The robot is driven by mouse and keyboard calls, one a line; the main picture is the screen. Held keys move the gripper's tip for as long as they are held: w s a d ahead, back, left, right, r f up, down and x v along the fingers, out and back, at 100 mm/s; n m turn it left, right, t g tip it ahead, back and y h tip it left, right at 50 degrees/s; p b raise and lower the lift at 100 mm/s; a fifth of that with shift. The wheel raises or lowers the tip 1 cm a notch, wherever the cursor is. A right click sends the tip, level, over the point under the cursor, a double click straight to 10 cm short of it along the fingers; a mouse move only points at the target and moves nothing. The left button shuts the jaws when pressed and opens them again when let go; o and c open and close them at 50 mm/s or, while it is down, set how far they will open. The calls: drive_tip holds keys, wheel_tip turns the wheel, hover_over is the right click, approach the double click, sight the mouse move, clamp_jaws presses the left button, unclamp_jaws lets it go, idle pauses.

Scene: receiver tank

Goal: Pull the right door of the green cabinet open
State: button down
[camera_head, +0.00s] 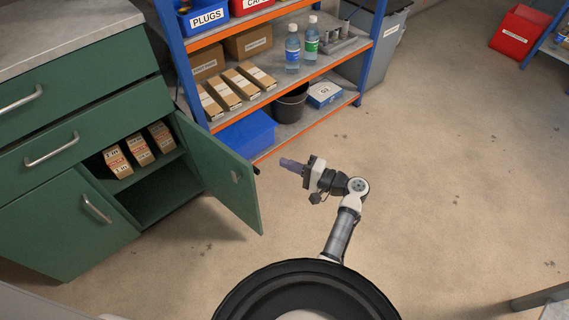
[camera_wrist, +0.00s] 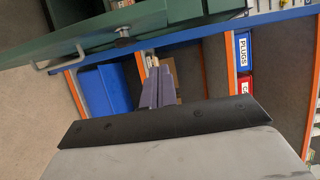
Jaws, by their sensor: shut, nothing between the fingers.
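The green cabinet (camera_head: 70,215) is at the left in the head view. Its right door (camera_head: 222,180) stands wide open, swung out toward the floor, and boxes show on the shelf inside. Its left door (camera_head: 65,225) is closed. My gripper (camera_head: 284,162) is to the right of the open door, apart from it, with its purple fingers pointing left. In the wrist view the fingers (camera_wrist: 157,85) are together and empty. The door (camera_wrist: 100,30) crosses the upper left there, with a metal handle (camera_wrist: 58,65) on it, clear of the fingers.
A blue and orange shelf rack (camera_head: 275,95) stands behind, holding small boxes, bottles, a dark bucket (camera_head: 290,103) and a blue bin (camera_head: 245,135). A grey bin (camera_head: 385,40) and a red bin (camera_head: 520,30) are farther back. The floor (camera_head: 450,180) to the right is clear.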

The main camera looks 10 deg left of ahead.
drive_tip(key=s+a+p, duration=0.1)
drive_tip(key=a, duration=0.8)
drive_tip(key=shift+s+p, duration=0.3)
drive_tip(key=shift+p, duration=0.1)
